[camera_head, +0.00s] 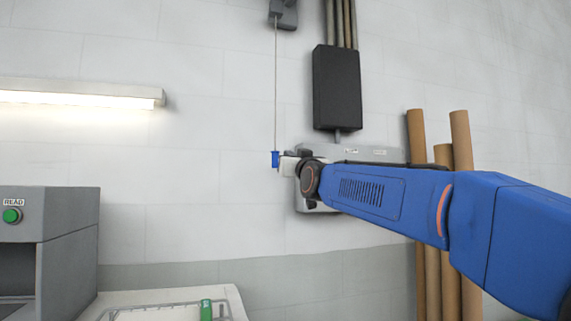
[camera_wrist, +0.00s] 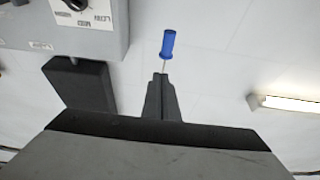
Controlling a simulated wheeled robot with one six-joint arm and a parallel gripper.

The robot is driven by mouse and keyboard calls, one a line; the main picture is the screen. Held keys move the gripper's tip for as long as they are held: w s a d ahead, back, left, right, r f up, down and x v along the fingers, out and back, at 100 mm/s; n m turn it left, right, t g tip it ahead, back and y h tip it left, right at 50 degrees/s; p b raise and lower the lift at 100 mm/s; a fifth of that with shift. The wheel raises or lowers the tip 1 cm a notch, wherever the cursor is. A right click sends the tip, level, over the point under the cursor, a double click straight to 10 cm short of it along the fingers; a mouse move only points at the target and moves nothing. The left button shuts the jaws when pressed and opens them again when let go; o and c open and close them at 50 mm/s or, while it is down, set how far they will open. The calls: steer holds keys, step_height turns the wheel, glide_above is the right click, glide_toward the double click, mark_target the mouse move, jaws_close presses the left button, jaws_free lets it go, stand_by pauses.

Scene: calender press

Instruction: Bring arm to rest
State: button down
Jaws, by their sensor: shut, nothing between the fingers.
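My blue arm reaches in from the right in the head view. Its far end, with my gripper (camera_head: 286,164), is up by the wall, close beside a blue pull handle (camera_head: 275,159) that hangs on a thin cord from a dark grey bracket (camera_head: 284,14). In the wrist view my gripper (camera_wrist: 162,78) has its dark fingers together, with nothing seen held. The blue handle (camera_wrist: 168,43) shows just beyond the fingertips, with the thin cord running between it and the tips in the picture. Whether the fingers touch the cord cannot be told.
A grey control panel (camera_head: 375,153) is on the wall behind my arm; its dial shows in the wrist view (camera_wrist: 75,4). A black box (camera_head: 337,88) is above it. Brown tubes (camera_head: 461,140) stand at right. A lamp (camera_head: 80,97) and a grey machine (camera_head: 68,250) are at left.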

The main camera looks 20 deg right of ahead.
steer(key=s+f+g, duration=0.3)
steer(key=s+f, duration=0.3)
steer(key=f, duration=0.5)
steer(key=s+f+g, duration=0.3)
steer(key=s+f, duration=0.3)
steer(key=f, duration=0.5)
steer(key=s+f+g, duration=0.3)
steer(key=s+f, duration=0.2)
steer(key=f, duration=0.6)
steer(key=s+d+f+g, duration=0.1)
steer(key=s+f+g, duration=0.7)
steer(key=s+f, duration=1.7)
steer(key=shift+s+d+f, duration=0.2)
steer(key=shift+s+f, duration=0.15)
steer(key=shift+f, duration=0.5)
